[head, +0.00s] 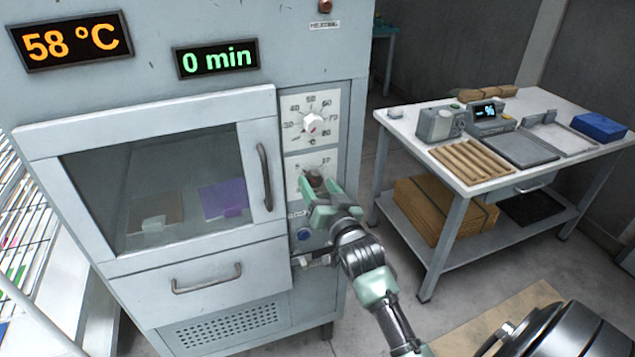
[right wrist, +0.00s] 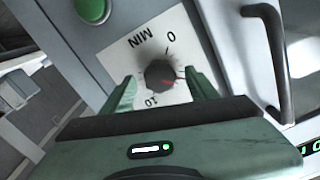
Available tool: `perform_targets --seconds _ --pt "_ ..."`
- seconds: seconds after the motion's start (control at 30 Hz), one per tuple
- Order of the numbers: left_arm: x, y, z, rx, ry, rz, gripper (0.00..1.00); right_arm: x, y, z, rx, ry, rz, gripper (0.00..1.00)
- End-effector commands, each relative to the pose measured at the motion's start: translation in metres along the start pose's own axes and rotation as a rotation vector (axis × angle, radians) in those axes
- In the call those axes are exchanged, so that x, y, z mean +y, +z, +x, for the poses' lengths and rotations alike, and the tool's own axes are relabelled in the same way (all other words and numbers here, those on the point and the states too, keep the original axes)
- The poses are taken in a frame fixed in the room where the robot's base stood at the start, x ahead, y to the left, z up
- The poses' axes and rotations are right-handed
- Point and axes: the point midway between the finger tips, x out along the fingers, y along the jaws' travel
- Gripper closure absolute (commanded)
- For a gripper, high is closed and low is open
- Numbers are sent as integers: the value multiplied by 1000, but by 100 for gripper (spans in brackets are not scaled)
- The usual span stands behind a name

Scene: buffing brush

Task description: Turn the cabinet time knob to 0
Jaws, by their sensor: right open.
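The time knob (right wrist: 160,74) is a dark round knob with a red mark on a white dial plate (right wrist: 150,45) printed with MIN, 0 and 10. In the head view the knob (head: 315,175) shows partly, just above my gripper. The time display (head: 216,58) reads 0 min in green. My right gripper (head: 322,194) is at the dial plate. In the right wrist view its open fingers (right wrist: 160,88) stand on either side of the knob, with a visible gap at each side. My left gripper is out of view.
The temperature knob (head: 313,123) sits above the time dial, and the temperature display (head: 72,41) reads 58 °C. The cabinet door handle (head: 264,176) is left of the dials. A blue button (head: 304,235) is below. A white table (head: 475,185) with trays stands at right.

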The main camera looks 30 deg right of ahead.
Motion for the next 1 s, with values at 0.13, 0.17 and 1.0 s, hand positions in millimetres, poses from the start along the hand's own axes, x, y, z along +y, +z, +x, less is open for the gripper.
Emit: perform_targets --seconds 0.13,0.17,1.0 --pt "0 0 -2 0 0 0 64 0 0 8 0 0 -1 41" --pt "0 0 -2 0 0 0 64 0 0 9 -1 0 -1 41" --pt "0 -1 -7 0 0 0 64 0 0 9 -2 0 -80 100"
